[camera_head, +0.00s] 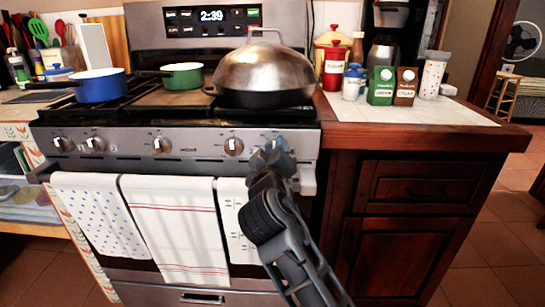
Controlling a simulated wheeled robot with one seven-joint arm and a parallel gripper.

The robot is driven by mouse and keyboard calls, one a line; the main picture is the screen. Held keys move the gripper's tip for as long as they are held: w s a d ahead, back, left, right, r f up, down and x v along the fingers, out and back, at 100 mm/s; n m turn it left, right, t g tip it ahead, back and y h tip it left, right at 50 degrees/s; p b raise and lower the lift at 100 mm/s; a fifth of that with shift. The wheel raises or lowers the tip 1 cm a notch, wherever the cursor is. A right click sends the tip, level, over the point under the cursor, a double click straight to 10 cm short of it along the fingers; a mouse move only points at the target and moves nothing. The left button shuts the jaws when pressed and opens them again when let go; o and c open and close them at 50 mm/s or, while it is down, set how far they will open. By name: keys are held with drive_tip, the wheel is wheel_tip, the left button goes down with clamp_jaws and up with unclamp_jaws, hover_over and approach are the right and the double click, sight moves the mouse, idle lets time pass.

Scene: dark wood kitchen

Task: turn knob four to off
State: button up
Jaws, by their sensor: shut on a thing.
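The stove's front panel (195,146) carries a row of round silver knobs. The visible ones are the far left knob (63,144), the second knob (95,144), the middle knob (162,145) and a knob right of the middle (233,146). My gripper (272,152) is at the right end of the panel, just right of that last knob. It is shut on the rightmost knob, which its fingers and wrist mostly hide. The turn of that knob cannot be made out. No numbers are readable on the panel.
Three towels (172,230) hang from the oven handle below the panel. A blue pot (100,86), a green pot (183,76) and a large domed pan (264,78) stand on the cooktop. Jars and cartons stand on the right counter (440,122).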

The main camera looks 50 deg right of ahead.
drive_tip(key=shift+f, duration=0.1)
idle(0.3)
drive_tip(key=o, duration=1.1)
drive_tip(key=shift+c, duration=0.2)
drive_tip(key=shift+a, duration=0.1)
drive_tip(key=v, duration=0.7)
drive_tip(key=shift+s+a, duration=0.25)
